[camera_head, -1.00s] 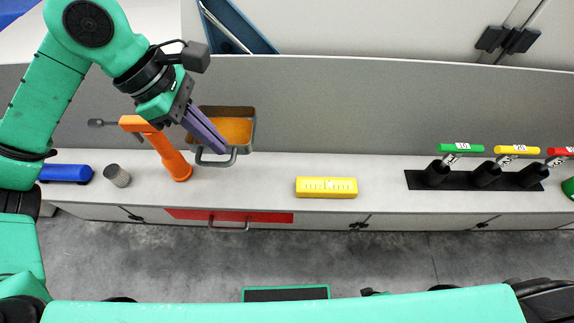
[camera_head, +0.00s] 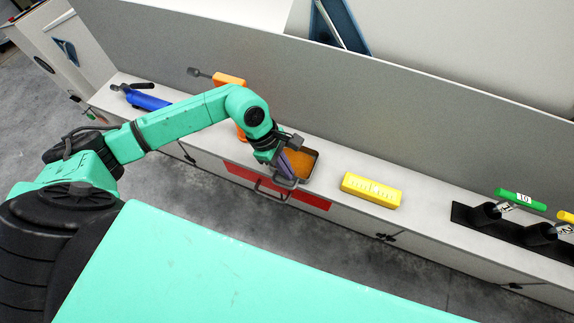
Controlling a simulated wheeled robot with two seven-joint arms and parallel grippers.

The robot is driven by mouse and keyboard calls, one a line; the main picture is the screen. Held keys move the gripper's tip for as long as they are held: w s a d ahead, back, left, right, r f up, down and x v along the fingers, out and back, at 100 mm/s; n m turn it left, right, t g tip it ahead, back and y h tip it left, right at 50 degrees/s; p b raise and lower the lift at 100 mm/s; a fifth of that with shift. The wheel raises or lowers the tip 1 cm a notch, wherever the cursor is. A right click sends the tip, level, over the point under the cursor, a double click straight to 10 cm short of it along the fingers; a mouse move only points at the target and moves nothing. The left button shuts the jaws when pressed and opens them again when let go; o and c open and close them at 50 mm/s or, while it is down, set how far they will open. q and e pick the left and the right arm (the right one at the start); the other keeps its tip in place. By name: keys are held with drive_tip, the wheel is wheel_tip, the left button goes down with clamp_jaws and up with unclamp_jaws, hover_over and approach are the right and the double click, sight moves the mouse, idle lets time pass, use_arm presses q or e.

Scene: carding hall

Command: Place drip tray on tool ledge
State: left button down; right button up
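The drip tray (camera_head: 303,166) is a grey open pan with an orange inside, at the middle of the head view. It is at the long pale tool ledge (camera_head: 330,162), near its front edge. I cannot tell for sure whether its underside touches the ledge. My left gripper (camera_head: 287,168) reaches in from the left, its purple fingers close together at the tray's near left side. They appear shut on the tray and hide part of it. My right gripper is out of view.
A yellow block (camera_head: 371,190) lies right of the tray, with bare ledge between. Green-handled tool (camera_head: 521,199) stands in a black rack at right. A grey wall (camera_head: 400,110) backs the ledge.

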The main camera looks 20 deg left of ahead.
use_arm(q)
drive_tip(key=shift+f, duration=0.1)
drive_tip(key=c, duration=1.1)
unclamp_jaws()
drive_tip(key=shift+a+r, duration=0.1)
drive_tip(key=shift+r, duration=0.25)
drive_tip(key=b+v, duration=0.4)
drive_tip(key=v, duration=0.7)
drive_tip(key=shift+a+r, duration=0.15)
drive_tip(key=shift+r, duration=0.15)
